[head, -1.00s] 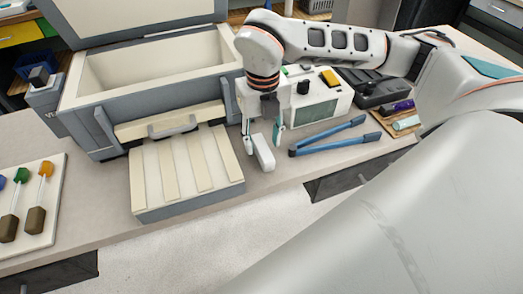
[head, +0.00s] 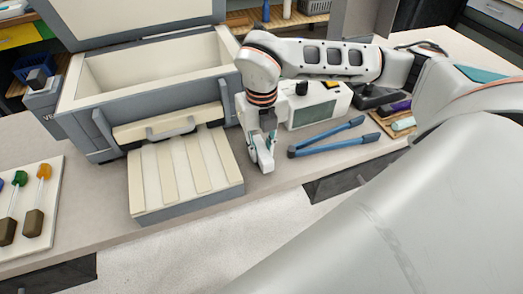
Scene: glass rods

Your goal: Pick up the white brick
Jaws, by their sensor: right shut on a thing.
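The white brick (head: 266,160) is at the table's front part, between the slatted cream slab and the blue-handled tool. My right gripper (head: 262,156) points down over it and is shut on it. The fingers hide much of the brick, and white on white makes its outline hard to tell. I cannot tell whether it is clear of the tabletop. My left gripper is not in view.
The slatted slab (head: 186,174) lies just left of the gripper, before the open kiln-like box (head: 145,93). The blue tool (head: 333,138) lies close on the right. A white device (head: 318,107) stands behind. A board with coloured rods (head: 48,212) is far left.

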